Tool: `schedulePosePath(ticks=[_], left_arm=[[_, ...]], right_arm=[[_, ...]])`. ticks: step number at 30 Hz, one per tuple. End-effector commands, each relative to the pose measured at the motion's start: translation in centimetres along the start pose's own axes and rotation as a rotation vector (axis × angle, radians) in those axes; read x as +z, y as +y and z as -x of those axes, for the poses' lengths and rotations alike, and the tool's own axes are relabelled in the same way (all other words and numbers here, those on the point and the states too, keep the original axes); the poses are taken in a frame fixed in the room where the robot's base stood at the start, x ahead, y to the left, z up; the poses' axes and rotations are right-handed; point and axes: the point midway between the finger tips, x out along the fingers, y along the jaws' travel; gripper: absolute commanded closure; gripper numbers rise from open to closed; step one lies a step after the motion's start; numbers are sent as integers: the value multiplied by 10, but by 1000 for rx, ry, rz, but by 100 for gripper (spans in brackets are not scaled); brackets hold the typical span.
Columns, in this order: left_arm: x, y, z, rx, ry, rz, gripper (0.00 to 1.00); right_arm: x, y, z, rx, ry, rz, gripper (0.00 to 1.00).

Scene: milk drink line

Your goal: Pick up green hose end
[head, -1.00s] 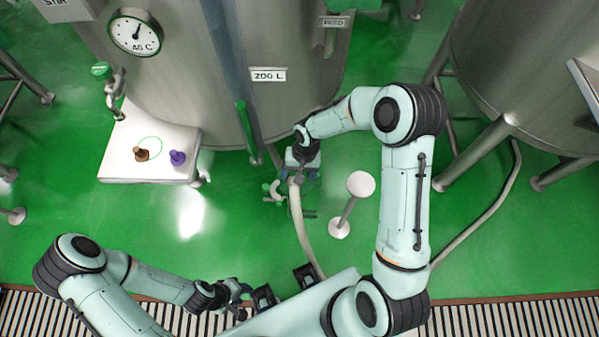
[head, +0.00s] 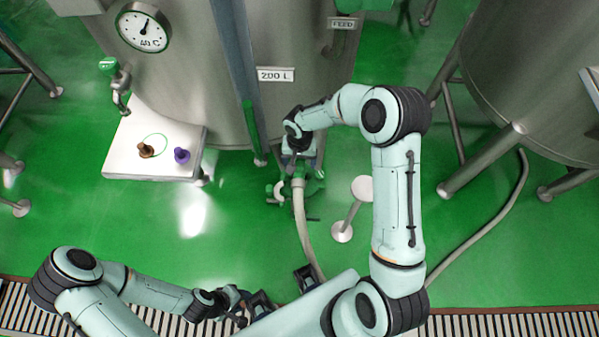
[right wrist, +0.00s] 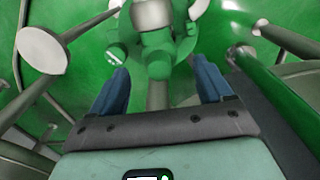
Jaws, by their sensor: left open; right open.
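The green hose end (head: 298,182) sits at the top of a pale hose (head: 304,225) in the head view, just below my right gripper (head: 299,163). In the right wrist view the green hose end (right wrist: 158,58) shows ahead of my right gripper (right wrist: 160,84), roughly centred between its blue fingers. The right gripper is open, with no visible contact with the hose end; a grey pipe-like part runs down between the fingers. My left gripper (head: 240,304) is open and small at the bottom of the head view, far from the hose end.
A steel 200 L tank (head: 200,80) stands behind the hose end. A round-topped stand (head: 362,188) is close on the right. A white table (head: 120,160) with a brown and a purple piece is at left. Green floor is clear between table and hose.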

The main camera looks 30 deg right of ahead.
Motion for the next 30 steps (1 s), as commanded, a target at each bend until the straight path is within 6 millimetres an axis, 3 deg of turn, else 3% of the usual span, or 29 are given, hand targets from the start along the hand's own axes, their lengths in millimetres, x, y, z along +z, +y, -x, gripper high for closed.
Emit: schedulePosePath(ticks=[7, 16, 17, 24, 30], left_arm=[[0, 1, 2, 0, 1, 0, 57], [0, 1, 2, 0, 1, 0, 57], [0, 1, 2, 0, 1, 0, 57], [0, 1, 2, 0, 1, 0, 57], [0, 1, 2, 0, 1, 0, 57]], right_arm=[[5, 1, -36, 0, -3, 0, 21], [5, 1, -42, -1, 0, 0, 21], [5, 1, -42, -1, -1, 0, 24], [5, 1, -42, 0, -1, 0, 100], [5, 0, -41, -1, 0, 0, 100]])
